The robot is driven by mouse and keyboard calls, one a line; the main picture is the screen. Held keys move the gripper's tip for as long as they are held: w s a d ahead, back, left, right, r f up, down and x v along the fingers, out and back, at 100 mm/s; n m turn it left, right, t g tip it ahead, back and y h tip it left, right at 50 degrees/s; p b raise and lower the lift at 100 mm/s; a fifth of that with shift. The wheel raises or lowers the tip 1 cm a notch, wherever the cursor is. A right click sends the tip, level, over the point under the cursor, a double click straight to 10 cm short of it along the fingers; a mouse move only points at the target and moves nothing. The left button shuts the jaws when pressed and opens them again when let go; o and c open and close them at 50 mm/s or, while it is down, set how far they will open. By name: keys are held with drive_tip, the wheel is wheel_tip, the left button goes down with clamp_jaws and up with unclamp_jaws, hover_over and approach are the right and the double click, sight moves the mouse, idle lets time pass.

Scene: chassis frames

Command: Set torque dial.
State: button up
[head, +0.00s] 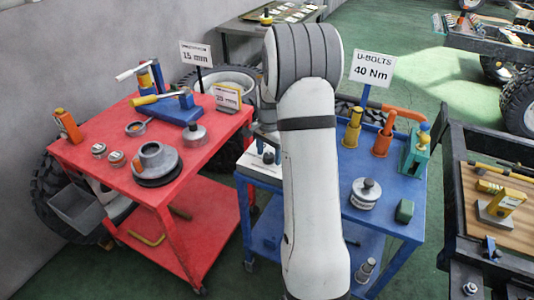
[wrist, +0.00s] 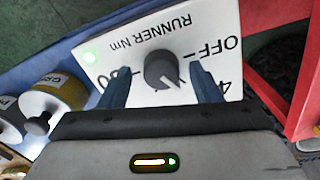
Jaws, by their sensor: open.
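The torque dial (wrist: 163,70) is a dark round knob on a white panel (wrist: 150,28) lettered "RUNNER Nm", "OFF", a partly covered "80" and a cut-off "4". A pale mark on the knob points to the lower right in the wrist view, roughly towards the "4" side. My gripper (wrist: 161,75) is open, its two blue fingers on either side of the knob with visible gaps. I cannot tell how deep the tips reach. In the head view my arm hides part of the white box (head: 248,164) on the blue cart. A sign (head: 372,70) reads "U-BOLTS 40 Nm".
Capped cylinders (wrist: 48,95) stand close by on the left. The red cart (head: 95,140) with tools is left of the blue cart (head: 385,222). Orange and yellow tools (head: 383,143) stand right of my arm.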

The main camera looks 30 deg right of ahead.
sight(269, 155)
drive_tip(key=shift+r, duration=3.9)
